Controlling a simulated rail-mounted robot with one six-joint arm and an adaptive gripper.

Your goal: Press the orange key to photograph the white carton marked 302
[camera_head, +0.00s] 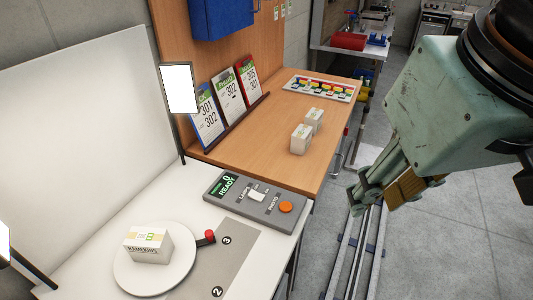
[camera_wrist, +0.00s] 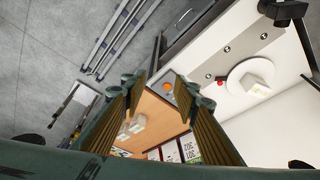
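A grey control box (camera_head: 240,204) sits on the white table with an orange key (camera_head: 286,207) at its right end. Its green display (camera_head: 228,184) reads 0 READY. The orange key also shows in the wrist view (camera_wrist: 168,86), between my fingertips in the picture. A white carton (camera_head: 149,246) stands on a round white turntable (camera_head: 125,281); a number 302 is not legible on it. It also shows in the wrist view (camera_wrist: 258,86). My gripper (camera_head: 378,192) is open and empty, right of the control box, above the floor side and apart from the key.
A red-knobbed lever (camera_head: 209,237) points at a grey plate (camera_head: 226,262) marked 2 and 3. Two white cartons (camera_head: 301,139) stand on the wooden table. Cards numbered 301, 302 and 305 (camera_head: 229,92) lean in a rack. A lamp panel (camera_head: 179,88) stands behind the turntable.

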